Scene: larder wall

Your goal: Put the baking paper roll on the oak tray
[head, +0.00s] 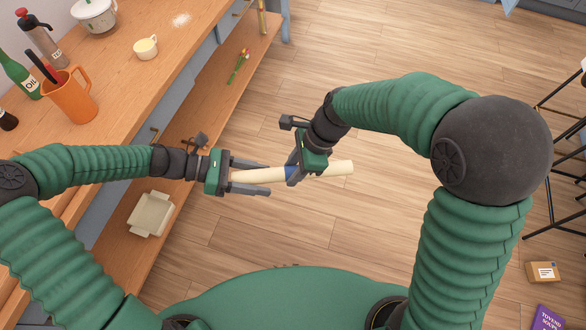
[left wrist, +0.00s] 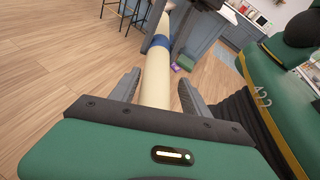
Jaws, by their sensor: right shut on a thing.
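The baking paper roll (head: 338,168) is a long pale cream cylinder with a blue band, held in the air over the floor in front of the wooden unit. My right gripper (head: 294,176) is shut on it near the blue band. My left gripper (head: 262,176) is open, with the roll's left end between its two fingers. In the left wrist view the roll (left wrist: 155,80) runs between the spread fingers, with a gap visible on each side. I cannot make out an oak tray in either view.
A cream dish (head: 151,214) sits on the lower shelf (head: 205,115). A cardboard box (head: 543,271) lies on the floor.

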